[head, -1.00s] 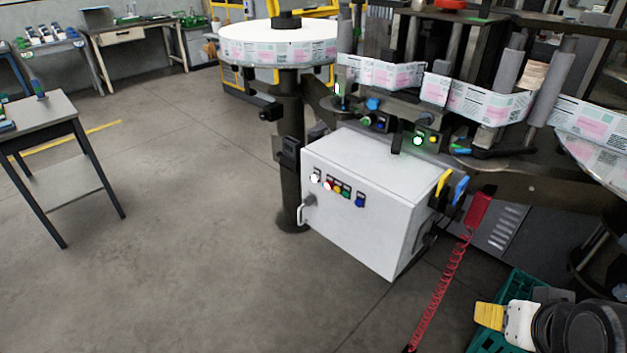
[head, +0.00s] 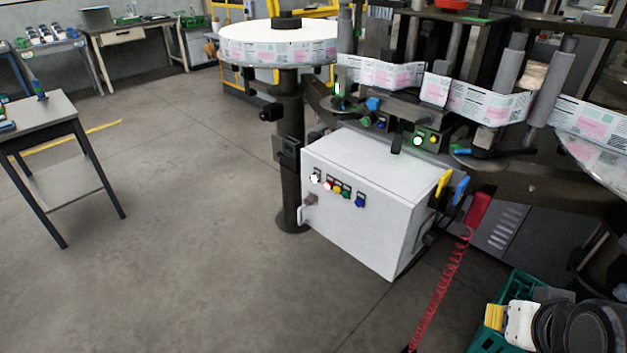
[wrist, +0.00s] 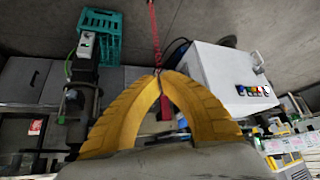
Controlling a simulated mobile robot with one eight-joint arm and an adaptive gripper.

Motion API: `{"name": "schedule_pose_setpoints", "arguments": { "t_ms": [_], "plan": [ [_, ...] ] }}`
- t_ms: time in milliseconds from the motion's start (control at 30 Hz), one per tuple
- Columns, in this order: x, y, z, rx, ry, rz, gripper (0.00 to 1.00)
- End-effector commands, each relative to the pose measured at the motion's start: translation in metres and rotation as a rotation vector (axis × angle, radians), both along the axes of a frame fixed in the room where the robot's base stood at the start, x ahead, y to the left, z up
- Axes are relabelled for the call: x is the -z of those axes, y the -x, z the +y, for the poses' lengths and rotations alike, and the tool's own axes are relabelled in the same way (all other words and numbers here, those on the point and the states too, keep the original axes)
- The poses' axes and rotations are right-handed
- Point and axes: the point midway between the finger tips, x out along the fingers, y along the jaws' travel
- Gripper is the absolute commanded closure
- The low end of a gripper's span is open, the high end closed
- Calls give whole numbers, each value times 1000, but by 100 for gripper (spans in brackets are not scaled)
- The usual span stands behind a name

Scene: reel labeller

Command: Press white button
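The white button (head: 315,178) is lit, at the left end of a row of coloured buttons on the front of a white control box (head: 365,190). In the wrist view the box (wrist: 225,70) is at the right, turned over, and the white button (wrist: 266,90) appears at the right end of the row. My gripper (head: 492,316) is low at the right in the head view, well apart from the box. In the wrist view its yellow fingers (wrist: 159,76) arch together and their tips meet, with nothing seen between them.
A red coiled cord (head: 440,290) hangs from a red handle (head: 478,209) between my gripper and the box. A green crate (head: 515,283) stands beside my arm. Yellow and blue handles (head: 443,183) stick out at the box's right side. The floor left of the box is clear.

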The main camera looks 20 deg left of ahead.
Motion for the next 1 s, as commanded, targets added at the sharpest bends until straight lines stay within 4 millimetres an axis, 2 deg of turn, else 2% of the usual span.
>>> {"name": "schedule_pose_setpoints", "arguments": {
  "t_ms": [433, 567, 667, 767, 867, 1000],
  "plan": [
    [0, 0, 0, 0, 0, 0, 100],
    [-3, -6, 2, -16, 15, -1, 100],
    [-10, -23, 6, -51, 54, -5, 100],
    [-20, -50, 16, -109, 118, -15, 100],
    [-30, -85, 31, -178, 197, -30, 100],
    [-37, -134, 61, -276, 309, -60, 100]
  ]
}}
